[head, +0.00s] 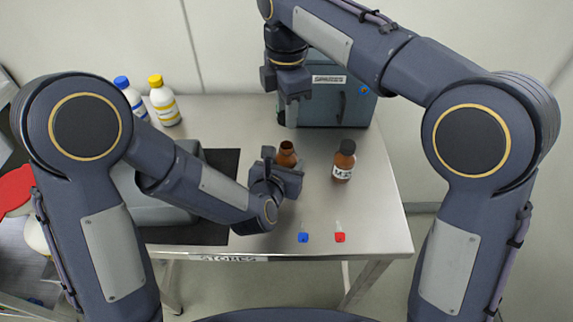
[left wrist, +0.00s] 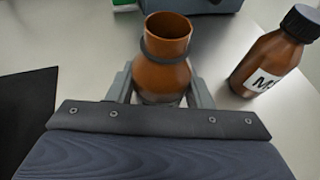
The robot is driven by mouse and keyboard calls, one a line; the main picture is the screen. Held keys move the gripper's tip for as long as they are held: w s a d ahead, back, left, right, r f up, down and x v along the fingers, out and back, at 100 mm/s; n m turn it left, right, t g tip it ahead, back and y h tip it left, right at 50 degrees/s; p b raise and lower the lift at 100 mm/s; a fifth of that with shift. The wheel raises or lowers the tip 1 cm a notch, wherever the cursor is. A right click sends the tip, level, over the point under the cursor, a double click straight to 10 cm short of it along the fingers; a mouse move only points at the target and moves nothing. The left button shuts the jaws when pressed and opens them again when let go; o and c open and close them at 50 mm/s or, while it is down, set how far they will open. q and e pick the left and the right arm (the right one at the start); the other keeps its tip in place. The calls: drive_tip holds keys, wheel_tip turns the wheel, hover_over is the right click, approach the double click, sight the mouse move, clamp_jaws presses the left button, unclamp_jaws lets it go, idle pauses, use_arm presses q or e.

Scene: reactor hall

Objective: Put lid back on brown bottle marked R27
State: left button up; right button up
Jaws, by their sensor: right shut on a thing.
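An open brown bottle (left wrist: 165,65) with no lid on its mouth stands upright between the fingers of my left gripper (left wrist: 160,92). The fingers press against both its sides. In the head view the left gripper (head: 277,172) hides most of this bottle (head: 287,150), and no label shows on it. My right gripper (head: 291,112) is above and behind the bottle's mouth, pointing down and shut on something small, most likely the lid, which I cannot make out. A second brown bottle (head: 343,166), black-capped with a label starting with M, stands to the right.
A blue-grey case (head: 335,100) stands at the back of the steel table (head: 370,215). Two white bottles, blue-capped (head: 130,95) and yellow-capped (head: 163,102), stand back left. Small blue (head: 303,237) and red (head: 340,237) capped items lie near the front edge. A dark mat (head: 215,233) lies left.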

use_arm(q)
drive_tip(key=c, duration=0.8)
drive_tip(key=shift+o, duration=0.2)
use_arm(e)
hover_over(287, 145)
drive_tip(key=shift+f, duration=2.5)
drive_tip(key=shift+f, duration=0.85)
drive_tip(key=shift+f, duration=0.6)
use_arm(q)
clamp_jaws()
